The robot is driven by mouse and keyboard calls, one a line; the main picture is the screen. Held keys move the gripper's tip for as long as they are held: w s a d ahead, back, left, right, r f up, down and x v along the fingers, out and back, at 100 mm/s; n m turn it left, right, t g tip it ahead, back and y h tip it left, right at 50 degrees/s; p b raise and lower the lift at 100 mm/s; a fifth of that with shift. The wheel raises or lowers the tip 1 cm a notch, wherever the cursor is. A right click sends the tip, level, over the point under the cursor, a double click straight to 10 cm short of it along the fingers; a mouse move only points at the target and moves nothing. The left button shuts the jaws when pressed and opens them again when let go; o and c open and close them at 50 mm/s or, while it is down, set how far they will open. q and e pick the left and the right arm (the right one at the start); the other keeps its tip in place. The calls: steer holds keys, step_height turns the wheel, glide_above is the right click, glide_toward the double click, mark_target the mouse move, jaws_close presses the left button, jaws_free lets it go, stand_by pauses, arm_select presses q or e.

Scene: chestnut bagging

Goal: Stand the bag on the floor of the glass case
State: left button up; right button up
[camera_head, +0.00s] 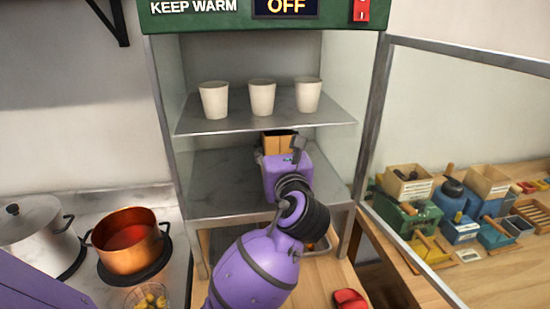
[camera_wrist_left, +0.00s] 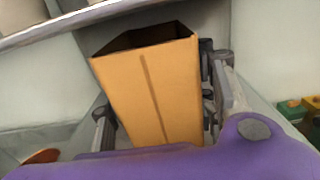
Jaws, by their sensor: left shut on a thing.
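The open-topped brown paper bag (camera_head: 280,144) is inside the glass case, under its middle shelf. The wrist view shows the bag (camera_wrist_left: 150,85) between the two fingers of my left gripper (camera_wrist_left: 158,112), its dark mouth facing up. My left gripper (camera_head: 284,152) is shut on the bag in the head view, reaching in through the open front. The case floor (camera_head: 220,192) is a grey marbled panel. My gripper hides the bag's bottom in the head view, so I cannot tell whether it touches the floor. My right gripper is not in view.
Three white cups (camera_head: 262,97) stand on the middle shelf (camera_head: 235,122) just above the bag. The glass door (camera_head: 470,110) is swung open at right. A copper pot (camera_head: 130,240) and a lidded pot (camera_head: 38,230) are at left. Crates and tools crowd the right counter.

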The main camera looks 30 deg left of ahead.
arm_select(q)
steer(key=shift+w+a+r, duration=0.1)
steer(key=shift+w+a, duration=0.15)
steer(key=shift+w, duration=0.1)
step_height(320, 180, down, 4)
steer(key=shift+w+a+r+b, duration=0.1)
steer(key=shift+b, duration=0.2)
steer(key=shift+r, duration=0.15)
steer(key=o, duration=1.5)
steer(key=shift+f, duration=0.2)
steer(key=v, duration=1.2)
steer(key=shift+r, duration=0.15)
